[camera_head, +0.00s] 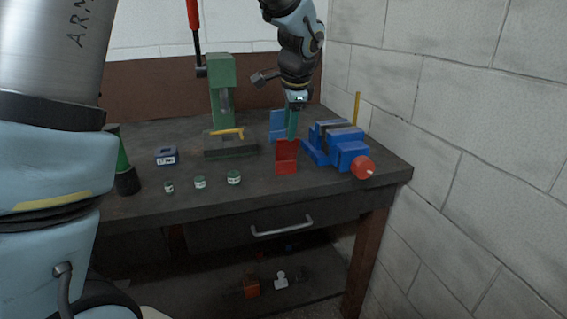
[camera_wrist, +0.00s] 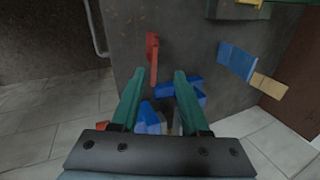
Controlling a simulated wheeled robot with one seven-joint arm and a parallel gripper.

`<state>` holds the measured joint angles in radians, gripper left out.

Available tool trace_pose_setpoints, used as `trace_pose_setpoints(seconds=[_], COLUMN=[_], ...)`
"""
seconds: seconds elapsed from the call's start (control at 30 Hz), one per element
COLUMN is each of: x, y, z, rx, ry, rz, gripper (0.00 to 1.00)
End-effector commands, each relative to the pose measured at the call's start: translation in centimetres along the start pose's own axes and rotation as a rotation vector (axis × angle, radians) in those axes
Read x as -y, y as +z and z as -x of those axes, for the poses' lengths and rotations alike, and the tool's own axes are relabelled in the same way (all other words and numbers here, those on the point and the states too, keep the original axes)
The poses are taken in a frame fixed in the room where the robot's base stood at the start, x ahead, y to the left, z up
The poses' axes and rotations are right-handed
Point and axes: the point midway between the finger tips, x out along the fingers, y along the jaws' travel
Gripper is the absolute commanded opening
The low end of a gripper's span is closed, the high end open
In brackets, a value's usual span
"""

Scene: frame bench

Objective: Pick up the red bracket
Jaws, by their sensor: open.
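The red bracket (camera_head: 286,158) stands on the dark bench top near its front edge, left of the blue vise. My gripper (camera_head: 292,132) points down just above and behind the bracket's upper edge in the head view. In the wrist view my gripper (camera_wrist: 159,73) has its two green fingers apart with nothing held between them. There the red bracket (camera_wrist: 153,60) shows as a thin upright strip, beyond the fingertips and between their lines. I cannot tell its exact distance from the fingers.
A blue vise (camera_head: 345,150) with a red knob is close on the right. A blue bracket (camera_head: 277,124) stands just behind. A block wall bounds the right.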

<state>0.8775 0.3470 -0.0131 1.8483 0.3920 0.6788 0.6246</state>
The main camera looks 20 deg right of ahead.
Motion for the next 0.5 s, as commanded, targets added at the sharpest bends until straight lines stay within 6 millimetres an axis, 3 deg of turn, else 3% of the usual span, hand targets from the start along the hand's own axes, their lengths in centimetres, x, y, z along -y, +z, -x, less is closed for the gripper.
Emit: trace_pose_setpoints(seconds=[0.1,0.37,0.5], x=[0.0,-0.2,-0.8], y=[0.1,0.1,0.3], z=[-1.8,-3.7,-5.6], rx=[0.003,0.002,0.003], ry=[0.003,0.003,0.005], rz=[0.002,0.003,0.003], gripper=[0.45,0.45,0.45])
